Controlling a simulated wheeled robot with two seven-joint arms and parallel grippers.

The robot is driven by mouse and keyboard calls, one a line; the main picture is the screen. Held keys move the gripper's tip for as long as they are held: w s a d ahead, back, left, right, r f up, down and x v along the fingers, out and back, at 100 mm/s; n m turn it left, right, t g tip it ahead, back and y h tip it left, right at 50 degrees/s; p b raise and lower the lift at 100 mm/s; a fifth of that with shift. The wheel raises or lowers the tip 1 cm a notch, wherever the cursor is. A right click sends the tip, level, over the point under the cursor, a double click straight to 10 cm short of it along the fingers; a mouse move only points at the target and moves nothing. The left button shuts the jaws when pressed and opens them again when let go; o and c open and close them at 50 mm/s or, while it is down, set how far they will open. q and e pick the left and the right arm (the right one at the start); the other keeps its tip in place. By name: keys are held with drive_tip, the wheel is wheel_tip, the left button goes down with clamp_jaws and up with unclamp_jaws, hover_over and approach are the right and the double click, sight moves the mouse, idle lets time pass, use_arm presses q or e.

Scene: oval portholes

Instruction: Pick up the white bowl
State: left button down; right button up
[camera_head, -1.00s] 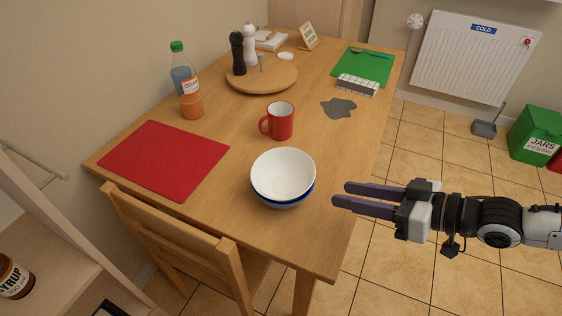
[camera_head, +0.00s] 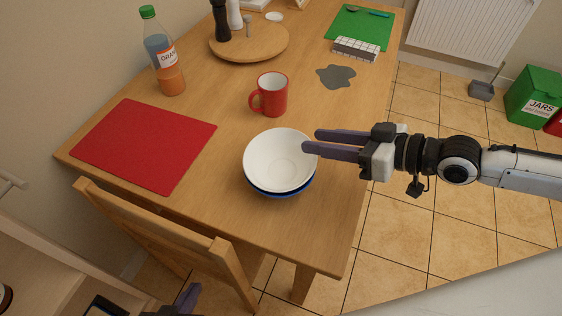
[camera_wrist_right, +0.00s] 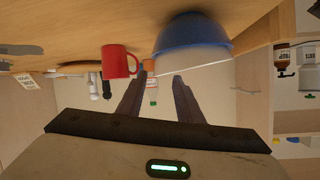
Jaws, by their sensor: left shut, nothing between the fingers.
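The white bowl (camera_head: 278,160) sits upright, nested in a blue bowl (camera_head: 283,194) near the table's front edge. In the right wrist view, the blue bowl (camera_wrist_right: 190,32) appears upside down with the white bowl's rim (camera_wrist_right: 205,60) beyond it. My right gripper (camera_head: 312,141) is open and empty. In the head view its fingertips overlap the white bowl's right rim; I cannot tell whether they touch. Its two parted fingers also show in the right wrist view (camera_wrist_right: 160,78). My left gripper (camera_head: 188,298) shows only partly at the bottom edge, shut and empty, away from the bowls.
A red mug (camera_head: 272,95) stands behind the bowls. A red placemat (camera_head: 143,145) lies to the left, with a bottle (camera_head: 163,55) behind it. A wooden chair (camera_head: 160,235) stands at the front edge. A grey patch (camera_head: 336,76) lies right of the mug.

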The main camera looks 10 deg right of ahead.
sight(303, 137)
drive_tip(key=x, duration=0.3)
drive_tip(key=b+x, duration=0.1)
drive_tip(key=x, duration=0.2)
drive_tip(key=shift+w+d, duration=0.25)
drive_tip(key=shift+r, duration=0.1)
clamp_jaws()
